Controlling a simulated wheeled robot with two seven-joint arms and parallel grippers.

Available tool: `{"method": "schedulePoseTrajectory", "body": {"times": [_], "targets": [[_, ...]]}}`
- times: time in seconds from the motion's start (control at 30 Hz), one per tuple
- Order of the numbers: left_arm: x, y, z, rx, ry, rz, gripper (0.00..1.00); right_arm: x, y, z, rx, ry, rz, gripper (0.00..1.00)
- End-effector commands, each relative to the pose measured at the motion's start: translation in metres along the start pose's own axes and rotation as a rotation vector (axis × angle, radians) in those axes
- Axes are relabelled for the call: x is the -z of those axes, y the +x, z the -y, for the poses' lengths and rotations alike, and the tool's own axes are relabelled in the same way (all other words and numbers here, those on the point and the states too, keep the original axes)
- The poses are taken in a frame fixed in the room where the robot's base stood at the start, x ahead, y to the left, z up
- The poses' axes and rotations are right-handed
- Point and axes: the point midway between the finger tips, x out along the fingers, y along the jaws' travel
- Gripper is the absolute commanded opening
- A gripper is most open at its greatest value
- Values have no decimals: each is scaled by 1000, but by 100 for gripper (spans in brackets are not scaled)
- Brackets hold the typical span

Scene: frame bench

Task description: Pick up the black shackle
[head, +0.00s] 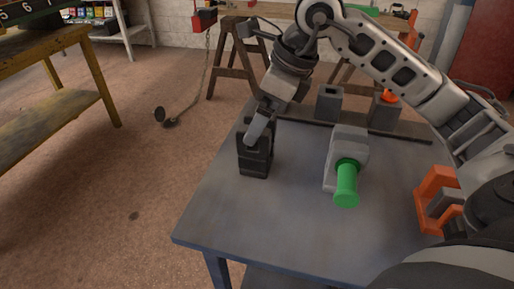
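A black blocky thing (254,163), which looks like the black shackle, stands upright near the left edge of the grey table (265,220). My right arm comes in from the right and reaches down over it. The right gripper (258,132) is at its top, and the visible grey finger overlaps its upper part. The other finger is hidden or blends in with the dark thing, so I cannot tell whether the gripper is open or shut on it. My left gripper is not in view.
A grey block with a green handle (346,186) stands mid-table. An orange frame-shaped thing (431,190) is at the right. Grey blocks (328,104) stand at the back near a dark bar. The table's front left is clear. A wooden workbench (45,130) stands at left.

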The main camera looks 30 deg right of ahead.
Motion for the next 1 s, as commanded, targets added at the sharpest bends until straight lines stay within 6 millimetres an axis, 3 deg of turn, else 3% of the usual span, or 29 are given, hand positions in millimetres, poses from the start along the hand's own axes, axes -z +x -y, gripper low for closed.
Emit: {"method": "schedulePoseTrajectory", "body": {"times": [0.3,0.63,0.87,1.0], "targets": [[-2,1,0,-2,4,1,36,2,44,2,-4,1,-2,89],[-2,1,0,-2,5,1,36,2,50,3,-1,0,-1,89],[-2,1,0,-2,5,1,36,2,50,3,-1,0,-1,25],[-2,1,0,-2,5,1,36,1,49,3,1,0,2,22]]}}
